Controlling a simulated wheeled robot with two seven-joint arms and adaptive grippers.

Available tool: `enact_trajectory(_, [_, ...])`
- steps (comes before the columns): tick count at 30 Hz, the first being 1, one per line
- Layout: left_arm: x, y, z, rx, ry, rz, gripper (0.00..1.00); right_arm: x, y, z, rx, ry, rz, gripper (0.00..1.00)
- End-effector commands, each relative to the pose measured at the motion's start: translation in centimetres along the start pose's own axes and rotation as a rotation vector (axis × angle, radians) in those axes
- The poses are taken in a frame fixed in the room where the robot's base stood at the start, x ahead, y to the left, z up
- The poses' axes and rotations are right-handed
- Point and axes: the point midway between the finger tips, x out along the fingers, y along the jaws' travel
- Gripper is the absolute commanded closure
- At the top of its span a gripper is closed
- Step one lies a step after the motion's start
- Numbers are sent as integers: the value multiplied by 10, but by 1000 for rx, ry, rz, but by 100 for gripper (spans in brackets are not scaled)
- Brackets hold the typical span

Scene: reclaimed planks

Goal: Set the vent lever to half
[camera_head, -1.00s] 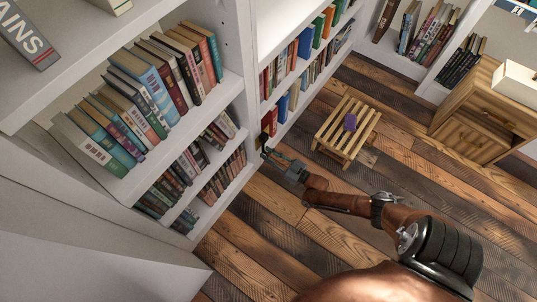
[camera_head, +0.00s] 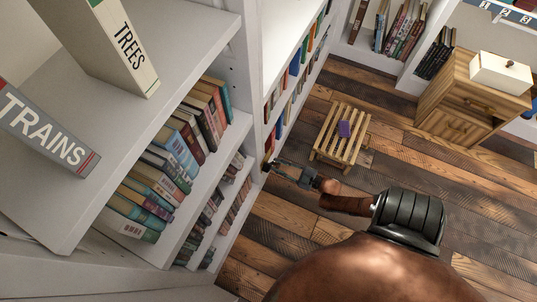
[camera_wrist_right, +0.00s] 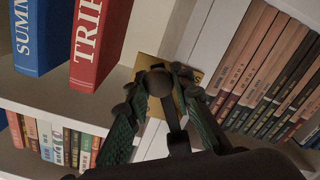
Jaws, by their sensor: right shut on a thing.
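The vent lever (camera_wrist_right: 160,83) shows in the right wrist view as a dark round knob on a dark stem, in front of a brass plate (camera_wrist_right: 149,66) on the white bookcase upright. My right gripper (camera_wrist_right: 158,98) has its two green-padded fingers on either side of the lever, shut on it. In the head view my right gripper (camera_head: 272,165) reaches the front edge of the bookcase upright, and the lever is too small to make out there. The lever's exact setting and any marks are hard to read. My left gripper is not in view.
The white bookcase (camera_head: 188,52) with several books fills the left. A slatted wooden stool (camera_head: 329,144) with a purple item (camera_head: 345,129) stands on the plank floor. A wooden cabinet (camera_head: 452,100) stands at the right. Floor between them is clear.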

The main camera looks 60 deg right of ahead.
Motion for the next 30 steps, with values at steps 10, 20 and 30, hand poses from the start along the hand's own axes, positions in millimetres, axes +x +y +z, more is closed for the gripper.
enact_trajectory(10, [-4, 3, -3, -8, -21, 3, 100, -8, 12, 1, -157, -5, -1, 100])
enact_trajectory(20, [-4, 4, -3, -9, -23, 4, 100, -8, 15, 0, -189, -5, 0, 100])
enact_trajectory(30, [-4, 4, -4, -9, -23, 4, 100, -7, 15, 0, -187, -4, 0, 72])
